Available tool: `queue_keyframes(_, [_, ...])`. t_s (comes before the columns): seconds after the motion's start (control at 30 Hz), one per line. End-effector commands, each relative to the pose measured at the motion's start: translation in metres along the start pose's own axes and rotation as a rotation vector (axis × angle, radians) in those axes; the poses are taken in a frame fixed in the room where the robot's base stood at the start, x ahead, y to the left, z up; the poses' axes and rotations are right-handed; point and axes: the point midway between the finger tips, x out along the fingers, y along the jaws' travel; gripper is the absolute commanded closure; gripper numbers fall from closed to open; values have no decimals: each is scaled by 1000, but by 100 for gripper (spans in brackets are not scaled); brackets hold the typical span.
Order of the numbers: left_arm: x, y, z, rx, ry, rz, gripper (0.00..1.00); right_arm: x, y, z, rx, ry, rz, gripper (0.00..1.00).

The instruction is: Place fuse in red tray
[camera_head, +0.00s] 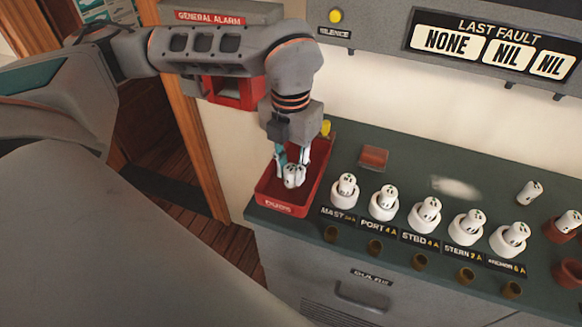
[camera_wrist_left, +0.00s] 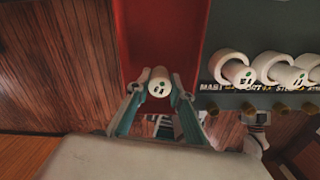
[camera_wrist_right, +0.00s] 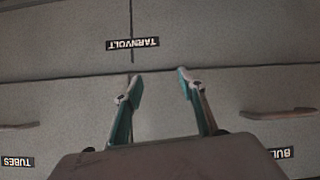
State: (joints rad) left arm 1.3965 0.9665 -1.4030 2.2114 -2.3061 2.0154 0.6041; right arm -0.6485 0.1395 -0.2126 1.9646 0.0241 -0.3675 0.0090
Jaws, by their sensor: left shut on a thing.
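The red tray (camera_head: 281,199) sits at the left end of the green counter, and it also shows in the left wrist view (camera_wrist_left: 150,45). My left gripper (camera_head: 293,168) is over the tray and points down. It is shut on a white fuse (camera_head: 294,177), which shows between the fingertips in the left wrist view (camera_wrist_left: 159,88). The fuse is within the tray's outline; I cannot tell whether it touches the tray floor. My right gripper (camera_wrist_right: 157,84) is open and empty in front of grey drawer fronts.
Several white fuses stand in a labelled row of holders, the MAST one (camera_head: 344,190) nearest the tray. A loose fuse (camera_head: 529,193) stands farther right. A small reddish block (camera_head: 373,158) lies behind the row. A red alarm box (camera_head: 236,92) hangs on the wall behind my left arm.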

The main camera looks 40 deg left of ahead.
Motion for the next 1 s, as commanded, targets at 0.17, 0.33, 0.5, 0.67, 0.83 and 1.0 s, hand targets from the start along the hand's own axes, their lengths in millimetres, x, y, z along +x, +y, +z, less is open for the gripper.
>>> queue_keyframes(0.17, [2, 0, 0, 0, 0, 0, 62, 2, 0, 4, 0, -3, 0, 60])
queue_keyframes(0.33, [2, 0, 0, 0, 0, 0, 62, 2, -1, 5, 0, -5, -1, 60])
queue_keyframes(0.5, [1, 0, 0, 0, 0, 0, 62, 1, 0, 4, 0, -5, -1, 60])
queue_keyframes(0.67, [-10, 0, 1, 0, -3, 0, 62, 0, 0, 1, 0, -3, 0, 60])
queue_keyframes(0.83, [-42, 0, 2, -1, -6, 0, 62, 1, 0, 2, 0, -3, 0, 60])
queue_keyframes(1.0, [-78, 0, 1, 0, -5, -1, 62, 1, 0, 3, 0, -3, 0, 60])
